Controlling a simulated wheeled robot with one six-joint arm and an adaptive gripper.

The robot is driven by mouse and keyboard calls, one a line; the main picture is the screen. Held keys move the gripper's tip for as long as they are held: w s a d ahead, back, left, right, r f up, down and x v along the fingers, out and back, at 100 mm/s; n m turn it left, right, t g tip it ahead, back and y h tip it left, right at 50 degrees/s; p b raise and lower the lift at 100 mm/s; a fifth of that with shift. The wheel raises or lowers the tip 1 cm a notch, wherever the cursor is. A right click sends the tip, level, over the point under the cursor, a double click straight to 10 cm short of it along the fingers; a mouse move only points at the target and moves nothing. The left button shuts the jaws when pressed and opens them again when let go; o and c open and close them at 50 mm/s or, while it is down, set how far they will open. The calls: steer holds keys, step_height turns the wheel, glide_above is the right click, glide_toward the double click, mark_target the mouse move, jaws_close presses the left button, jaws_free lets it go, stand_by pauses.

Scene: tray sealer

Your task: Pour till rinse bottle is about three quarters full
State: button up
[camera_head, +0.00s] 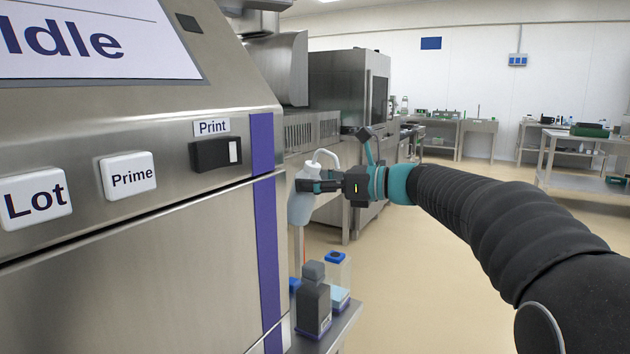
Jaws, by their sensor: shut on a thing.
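My gripper (318,186) is shut on a pale grey-blue jug (300,208) with a white curved handle or spout at its top. The jug is held in the air beside the machine's right edge, looking roughly upright, with its left side partly cut off by the machine. Below it, on a low shelf, stand a dark grey bottle (313,303) with a grey cap and a clear container (338,272) with a blue top and pale blue lower part. Another blue-topped item (294,287) is mostly hidden.
The steel machine (130,240) fills the left, with an "Idle" display (95,40) and Lot, Prime (128,175) and Print (215,153) controls. The shelf (335,332) is narrow. Steel equipment (345,85) stands behind the jug. The floor to the right is open.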

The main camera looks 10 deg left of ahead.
steer(key=y, duration=0.2)
steer(key=shift+w+a+f+t+y, duration=0.1)
steer(key=shift+a+f+t+y, duration=0.15)
steer(key=shift+a+t+y, duration=0.1)
steer(key=shift+f+b, duration=0.15)
steer(key=shift+b, duration=0.55)
steer(key=shift+a+y+b, duration=0.1)
steer(key=shift+y+b, duration=0.25)
steer(key=shift+b, duration=0.3)
steer(key=shift+w+r+b, duration=0.1)
steer(key=shift+r+b, duration=0.15)
steer(key=shift+b, duration=0.15)
